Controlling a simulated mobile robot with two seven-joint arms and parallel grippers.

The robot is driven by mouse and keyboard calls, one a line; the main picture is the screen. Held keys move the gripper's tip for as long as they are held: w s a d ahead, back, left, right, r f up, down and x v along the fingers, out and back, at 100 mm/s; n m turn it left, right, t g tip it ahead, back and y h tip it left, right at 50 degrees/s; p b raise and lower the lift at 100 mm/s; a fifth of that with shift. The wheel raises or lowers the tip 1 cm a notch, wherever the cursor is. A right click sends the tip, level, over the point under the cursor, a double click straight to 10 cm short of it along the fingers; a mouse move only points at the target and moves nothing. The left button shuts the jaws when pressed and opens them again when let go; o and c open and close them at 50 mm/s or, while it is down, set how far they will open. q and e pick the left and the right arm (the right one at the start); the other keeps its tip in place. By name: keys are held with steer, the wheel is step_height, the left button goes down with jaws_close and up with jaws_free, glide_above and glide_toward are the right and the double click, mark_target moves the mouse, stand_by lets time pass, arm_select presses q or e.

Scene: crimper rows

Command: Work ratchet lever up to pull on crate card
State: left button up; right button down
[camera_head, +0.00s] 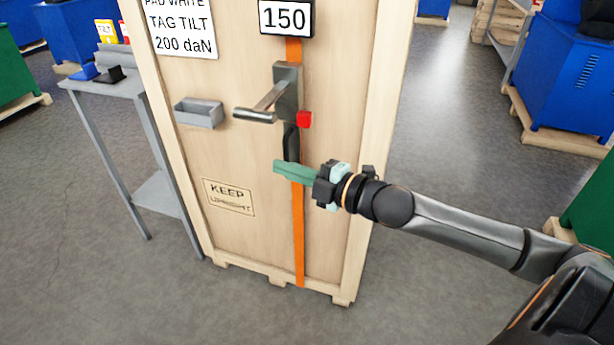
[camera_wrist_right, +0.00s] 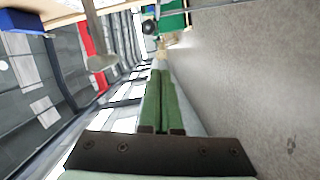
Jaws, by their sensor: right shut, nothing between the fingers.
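The wooden crate (camera_head: 245,220) stands upright in the middle of the head view. Its white card (camera_head: 180,28) reads "TAG TILT" and "200 daN", with a cut-off top line that seems to read "PAD WHITE". My right gripper (camera_head: 281,170) is shut and empty, below the lever and in front of the strap. Its green fingers (camera_wrist_right: 165,100) show together in the wrist view. My left gripper is out of view.
A small grey tray (camera_head: 198,113) is fixed left of the lever. A grey side table (camera_head: 105,82) with blue and black pieces stands left of the crate. Blue bins (camera_head: 565,80) stand on pallets at right; open floor lies between.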

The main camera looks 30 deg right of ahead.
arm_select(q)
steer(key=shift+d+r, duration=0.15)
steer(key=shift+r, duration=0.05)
arm_select(e)
steer(key=shift+v, duration=2.4)
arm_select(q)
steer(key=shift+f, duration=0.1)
arm_select(e)
steer(key=shift+w+d+r, duration=0.1)
steer(key=shift+w, duration=0.05)
